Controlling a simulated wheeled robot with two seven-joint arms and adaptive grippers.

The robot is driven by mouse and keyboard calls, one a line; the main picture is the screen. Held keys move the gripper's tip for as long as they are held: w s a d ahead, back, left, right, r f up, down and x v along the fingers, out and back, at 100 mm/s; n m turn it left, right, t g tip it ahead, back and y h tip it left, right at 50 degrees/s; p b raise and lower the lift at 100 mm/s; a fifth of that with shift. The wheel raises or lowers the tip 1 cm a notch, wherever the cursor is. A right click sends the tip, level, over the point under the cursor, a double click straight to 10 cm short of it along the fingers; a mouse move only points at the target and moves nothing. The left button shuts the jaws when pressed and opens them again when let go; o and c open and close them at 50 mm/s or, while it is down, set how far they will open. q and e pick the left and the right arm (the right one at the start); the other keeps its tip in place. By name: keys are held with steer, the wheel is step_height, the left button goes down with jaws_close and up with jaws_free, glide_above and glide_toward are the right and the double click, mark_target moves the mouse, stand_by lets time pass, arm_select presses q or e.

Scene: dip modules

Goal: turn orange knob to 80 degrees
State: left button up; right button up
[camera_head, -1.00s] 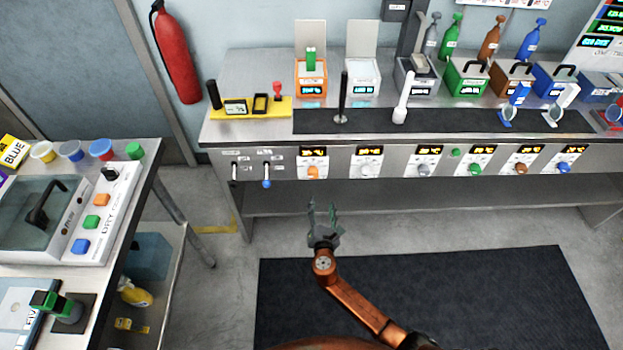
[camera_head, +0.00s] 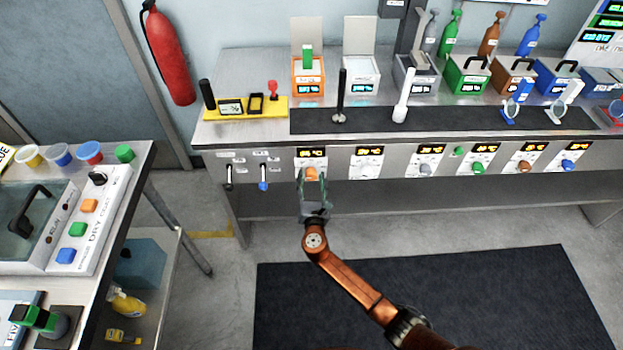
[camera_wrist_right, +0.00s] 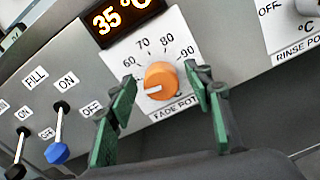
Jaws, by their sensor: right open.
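The orange knob (camera_wrist_right: 161,81) sits on a white dial plate marked 60, 70, 80 and 90 in the right wrist view. Its white pointer line is on the left side, below the 60 mark. The display (camera_wrist_right: 122,18) above it reads 35 °C. In the head view the knob (camera_head: 311,171) is on the bench's front panel. My right gripper (camera_head: 312,176) is open in front of the knob. In the wrist view its green fingertips (camera_wrist_right: 163,88) stand to either side of the knob, with gaps between. My left gripper is not in view.
A blue-tipped lever (camera_wrist_right: 57,150) and a black-tipped lever (camera_head: 228,178) stand left of the knob. A white knob (camera_head: 364,173) sits to its right. A dark mat (camera_head: 420,300) lies on the open floor before the bench.

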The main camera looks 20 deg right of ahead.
steer(key=shift+c, duration=0.6)
steer(key=c, duration=1)
steer(key=shift+c, duration=0.2)
steer(key=shift+f, duration=0.1)
